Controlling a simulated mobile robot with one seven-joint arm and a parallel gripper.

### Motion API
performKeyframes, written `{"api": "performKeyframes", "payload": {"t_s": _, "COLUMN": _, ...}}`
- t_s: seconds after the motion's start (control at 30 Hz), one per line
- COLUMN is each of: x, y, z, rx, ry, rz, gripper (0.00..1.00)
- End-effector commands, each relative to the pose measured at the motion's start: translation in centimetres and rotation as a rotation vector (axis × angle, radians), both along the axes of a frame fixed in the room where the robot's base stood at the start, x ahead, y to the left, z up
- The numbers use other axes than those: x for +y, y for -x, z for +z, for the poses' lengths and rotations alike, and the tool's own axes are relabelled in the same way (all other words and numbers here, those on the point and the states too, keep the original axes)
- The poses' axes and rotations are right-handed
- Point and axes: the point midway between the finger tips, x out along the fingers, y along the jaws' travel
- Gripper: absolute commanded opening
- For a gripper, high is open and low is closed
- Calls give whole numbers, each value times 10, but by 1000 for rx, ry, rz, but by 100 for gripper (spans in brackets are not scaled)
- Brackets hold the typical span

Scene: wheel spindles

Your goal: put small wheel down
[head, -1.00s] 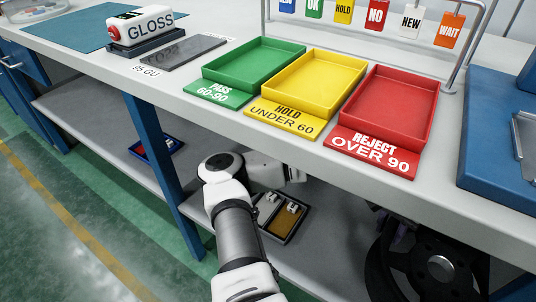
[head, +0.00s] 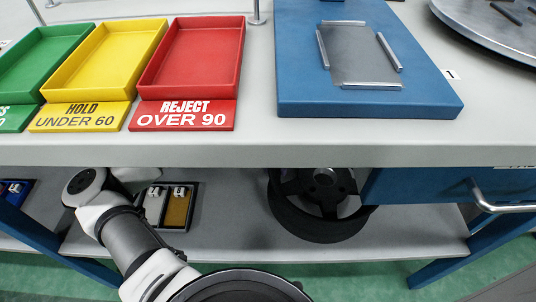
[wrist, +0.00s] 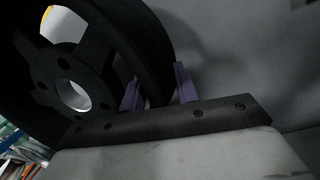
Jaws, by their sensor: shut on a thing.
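The small wheel is dark, with a spoked face and a pale centre hole. In the head view the wheel (head: 320,222) is under the bench at the lower shelf, its top hidden by the bench edge. I cannot tell whether its underside touches the shelf. In the wrist view the wheel (wrist: 100,45) fills the left side, tilted. My gripper (wrist: 157,82) has its two purple fingers on either side of the wheel's rim and is shut on it. In the head view the bench hides my gripper.
The lower shelf (head: 408,232) has bare room right of the wheel. A small divided tray (head: 192,207) stands left of it. A blue drawer (head: 430,195) hangs at the right. Above, the bench holds a red tray (head: 200,55) and a blue pad (head: 300,85).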

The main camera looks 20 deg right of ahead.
Motion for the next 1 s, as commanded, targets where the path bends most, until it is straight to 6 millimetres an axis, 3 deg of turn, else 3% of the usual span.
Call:
{"api": "performKeyframes", "payload": {"t_s": 0.6, "x": -1, "y": 0, "z": -59, "rx": 1, "ry": 7, "rz": 0, "gripper": 0}}
{"api": "performKeyframes", "payload": {"t_s": 0.83, "x": -1, "y": 0, "z": -61, "rx": -1, "ry": 6, "rz": -1, "gripper": 0}}
{"api": "performKeyframes", "payload": {"t_s": 0.87, "x": 0, "y": 0, "z": -63, "rx": -1, "ry": 1, "rz": -1, "gripper": 33}}
{"api": "performKeyframes", "payload": {"t_s": 1.0, "x": 0, "y": 0, "z": -63, "rx": -1, "ry": 1, "rz": -1, "gripper": 51}}
